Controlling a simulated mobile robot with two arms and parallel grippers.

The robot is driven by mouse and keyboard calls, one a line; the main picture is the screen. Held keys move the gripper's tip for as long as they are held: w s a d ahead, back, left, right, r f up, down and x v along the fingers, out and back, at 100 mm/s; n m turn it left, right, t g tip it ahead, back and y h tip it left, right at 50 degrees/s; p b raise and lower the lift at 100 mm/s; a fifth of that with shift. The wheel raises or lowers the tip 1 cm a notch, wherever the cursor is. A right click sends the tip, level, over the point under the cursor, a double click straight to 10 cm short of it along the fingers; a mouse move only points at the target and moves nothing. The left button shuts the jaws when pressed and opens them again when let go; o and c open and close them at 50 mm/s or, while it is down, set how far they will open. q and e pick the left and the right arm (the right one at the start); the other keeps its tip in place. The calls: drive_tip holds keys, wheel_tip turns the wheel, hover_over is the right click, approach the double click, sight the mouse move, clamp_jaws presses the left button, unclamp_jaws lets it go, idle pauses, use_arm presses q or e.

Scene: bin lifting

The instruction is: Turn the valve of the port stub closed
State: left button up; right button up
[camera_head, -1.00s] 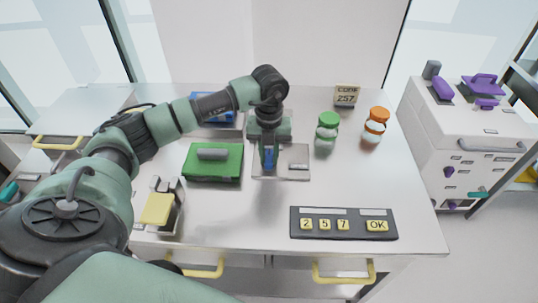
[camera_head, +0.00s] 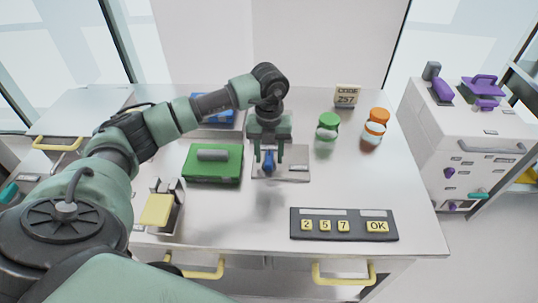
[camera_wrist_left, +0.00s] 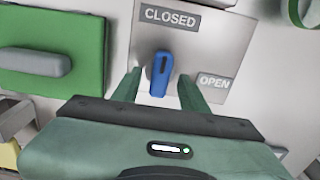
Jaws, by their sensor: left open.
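The valve's blue handle (camera_head: 269,164) stands on a grey metal plate (camera_head: 296,163) in the middle of the table. In the wrist view the handle (camera_wrist_left: 160,75) lies lengthwise up and down, its upper end towards the CLOSED label (camera_wrist_left: 170,17). The OPEN label (camera_wrist_left: 214,82) is to its right. My left gripper (camera_head: 269,156) points down over the plate, open. Its two fingers (camera_wrist_left: 160,88) stand on either side of the handle, with visible gaps. The stub under the handle is hidden. My right gripper is not in view.
A green box (camera_head: 213,172) lies just left of the plate, and a blue one (camera_head: 225,120) behind. Green-lidded (camera_head: 327,128) and orange-lidded (camera_head: 374,128) jars stand right. A keypad (camera_head: 343,224) lies at the front. Table around the keypad is clear.

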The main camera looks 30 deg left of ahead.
sight(269, 158)
use_arm(q)
wheel_tip(269, 158, up, 7)
drive_tip(key=shift+r+b, duration=0.2)
drive_tip(key=shift+b, duration=0.45)
drive_tip(key=shift+f, duration=0.15)
